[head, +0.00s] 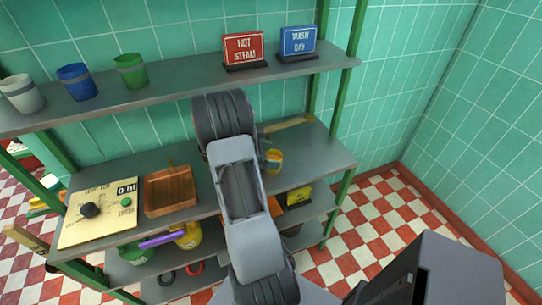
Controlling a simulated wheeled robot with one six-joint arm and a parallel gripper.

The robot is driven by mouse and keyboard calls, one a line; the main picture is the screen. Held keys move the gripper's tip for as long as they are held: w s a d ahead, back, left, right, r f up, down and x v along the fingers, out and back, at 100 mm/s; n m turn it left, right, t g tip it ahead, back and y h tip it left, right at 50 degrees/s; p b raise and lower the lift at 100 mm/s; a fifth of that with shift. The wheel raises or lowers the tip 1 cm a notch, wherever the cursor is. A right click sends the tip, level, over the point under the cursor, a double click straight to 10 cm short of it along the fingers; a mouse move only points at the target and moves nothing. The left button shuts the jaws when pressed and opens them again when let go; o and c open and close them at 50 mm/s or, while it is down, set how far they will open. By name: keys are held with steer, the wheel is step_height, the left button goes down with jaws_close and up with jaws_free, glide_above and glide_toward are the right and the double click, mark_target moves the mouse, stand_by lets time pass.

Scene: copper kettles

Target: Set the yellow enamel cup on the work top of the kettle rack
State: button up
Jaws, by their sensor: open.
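A small yellow cup (273,161) with a pale patch stands on the grey work top (325,155) of the kettle rack, toward its right part. It is just right of my grey arm, which partly covers the area beside it. My gripper does not show; the arm's far end hides what lies behind it, so I cannot tell how the gripper stands to the cup.
A copper tray (170,190) and a control panel (100,213) occupy the work top's left. White (22,93), blue (77,82) and green (131,71) cups stand on the upper shelf beside red (243,48) and blue (298,41) signs. The right end looks clear.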

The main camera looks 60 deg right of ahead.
steer(key=v, duration=1.1)
steer(key=s+a+r+m+t+y, duration=0.1)
steer(key=a+r+m+t+y, duration=0.1)
steer(key=a, duration=0.8)
steer(key=s+a+r+m+t+y, duration=0.2)
steer(key=a+m+t+y, duration=0.2)
steer(key=a, duration=0.6)
steer(key=s+a+r+m+t+y, duration=0.1)
steer(key=a+r+m+t+y, duration=0.2)
steer(key=a+t, duration=0.3)
steer(key=a+b, duration=0.1)
steer(key=a, duration=0.4)
steer(key=shift+s+m+t+y, duration=0.2)
steer(key=shift+m+t+y, duration=0.1)
steer(key=shift+d, duration=0.1)
